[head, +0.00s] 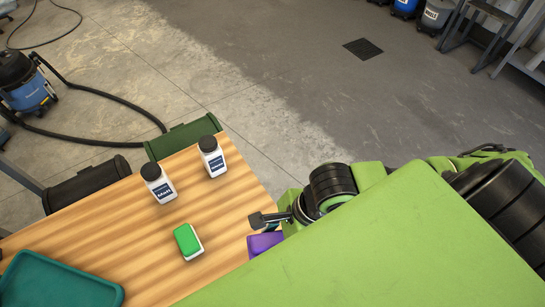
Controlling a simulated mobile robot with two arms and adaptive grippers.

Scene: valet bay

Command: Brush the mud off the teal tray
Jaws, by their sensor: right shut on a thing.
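The teal tray (60,283) lies on the wooden table at the lower left, cut off by the picture edge. No mud is clear on the part that shows. A green-topped block with a white underside (188,241), perhaps a brush or sponge, lies right of the tray. My right gripper (266,219) is at the table's right edge, partly hidden by my green arm. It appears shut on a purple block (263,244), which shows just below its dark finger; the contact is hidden. My left gripper is not in view.
Two white bottles with black caps (161,187) (213,160) stand at the table's far end. Bins, one dark green (183,136) and one black (88,184), stand beyond the edge. A blue vacuum (25,85) and hose are on the floor. The table between tray and green block is clear.

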